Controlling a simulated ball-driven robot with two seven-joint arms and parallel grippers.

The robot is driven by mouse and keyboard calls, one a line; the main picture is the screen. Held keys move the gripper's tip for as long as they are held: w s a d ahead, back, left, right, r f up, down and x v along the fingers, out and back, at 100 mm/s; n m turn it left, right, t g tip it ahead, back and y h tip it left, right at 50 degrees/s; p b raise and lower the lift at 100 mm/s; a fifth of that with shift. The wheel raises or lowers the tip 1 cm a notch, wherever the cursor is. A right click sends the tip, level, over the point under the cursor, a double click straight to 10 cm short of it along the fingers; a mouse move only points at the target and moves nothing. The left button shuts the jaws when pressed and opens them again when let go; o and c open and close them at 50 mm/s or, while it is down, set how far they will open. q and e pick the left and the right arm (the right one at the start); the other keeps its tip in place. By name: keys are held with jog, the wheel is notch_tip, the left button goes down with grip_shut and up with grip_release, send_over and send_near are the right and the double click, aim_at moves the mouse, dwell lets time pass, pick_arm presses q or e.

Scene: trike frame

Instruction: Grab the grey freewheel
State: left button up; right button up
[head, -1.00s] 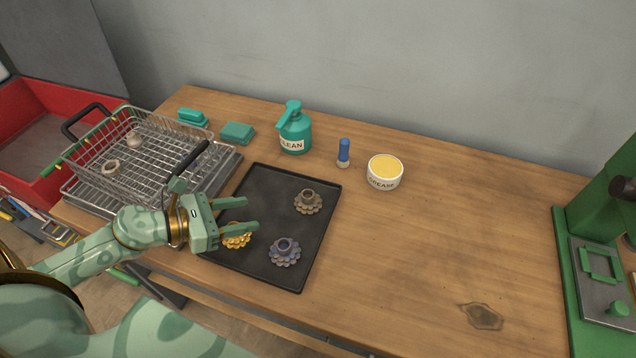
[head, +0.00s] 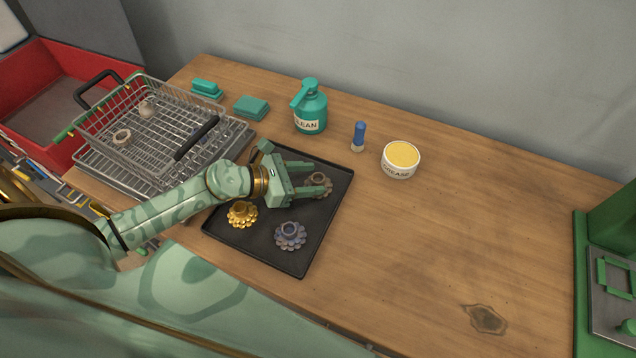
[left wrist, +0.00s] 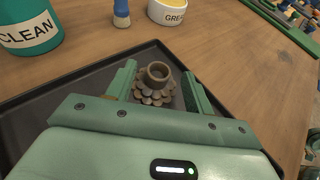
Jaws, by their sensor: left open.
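The grey freewheel (head: 319,182), brownish-grey with a toothed rim and a raised collar, sits at the back right of the black tray (head: 262,262). My left gripper (head: 314,178) is open around it, one finger on each side. A gold freewheel (head: 242,214) and a bluish freewheel (head: 290,235) lie nearer on the same tray. My right gripper is not in view.
A wire basket (head: 160,115) with rings in it stands at the left by a red box (head: 50,90). A teal CLEAN bottle (head: 311,108), a blue-capped tube (head: 358,136) and a grease tub (head: 400,160) stand behind the tray. The table to the right is clear.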

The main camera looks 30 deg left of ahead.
aim_at(323, 178)
pick_arm(q)
jog(key=x, duration=0.5)
jog(key=shift+a+f, duration=0.1)
jog(key=shift+s, duration=0.1)
grip_shut()
